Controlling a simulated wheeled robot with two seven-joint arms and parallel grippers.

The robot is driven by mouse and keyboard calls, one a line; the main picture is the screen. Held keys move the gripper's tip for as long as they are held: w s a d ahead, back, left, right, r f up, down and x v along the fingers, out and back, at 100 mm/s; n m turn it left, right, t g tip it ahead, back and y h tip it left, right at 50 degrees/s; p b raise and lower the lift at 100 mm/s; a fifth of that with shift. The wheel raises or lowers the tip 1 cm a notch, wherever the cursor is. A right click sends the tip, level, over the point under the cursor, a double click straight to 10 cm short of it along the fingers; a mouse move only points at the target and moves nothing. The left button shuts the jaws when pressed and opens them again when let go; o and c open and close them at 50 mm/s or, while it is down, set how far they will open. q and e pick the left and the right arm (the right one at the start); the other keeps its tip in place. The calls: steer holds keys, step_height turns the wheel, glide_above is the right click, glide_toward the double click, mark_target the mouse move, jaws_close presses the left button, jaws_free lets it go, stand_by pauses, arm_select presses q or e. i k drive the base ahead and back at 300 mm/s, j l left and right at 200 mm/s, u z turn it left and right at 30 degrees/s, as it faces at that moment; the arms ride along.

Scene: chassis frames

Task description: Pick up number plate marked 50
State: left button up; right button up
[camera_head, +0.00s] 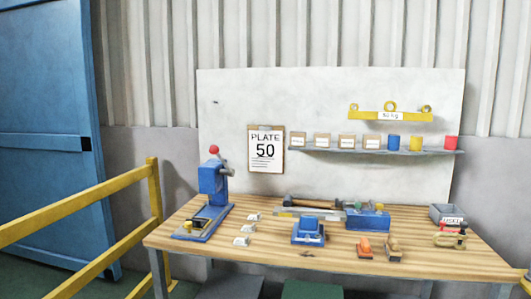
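Several small pale plates or blocks lie on the wooden workbench (350,258), left of its middle. One is at the back (253,216), one in the middle (246,228) and one nearer the front (241,240). Any marks on them are too small to read, so I cannot tell which one is marked 50. A clipboard sheet (266,160) on the back board reads "PLATE 50". Neither of my grippers is in view.
A blue press (211,190) with a red knob stands left on the bench. A blue fixture (309,231), a blue box (368,217), a hammer and stamps lie to the right. A shelf (375,151) holds small boxes and cups. A yellow railing (80,204) crosses the left front.

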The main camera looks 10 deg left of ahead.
mark_target(246, 228)
steer(key=i+j+u, duration=0.25)
steer(key=i, duration=0.5)
steer(key=i+u, duration=0.25)
steer(key=i, duration=0.5)
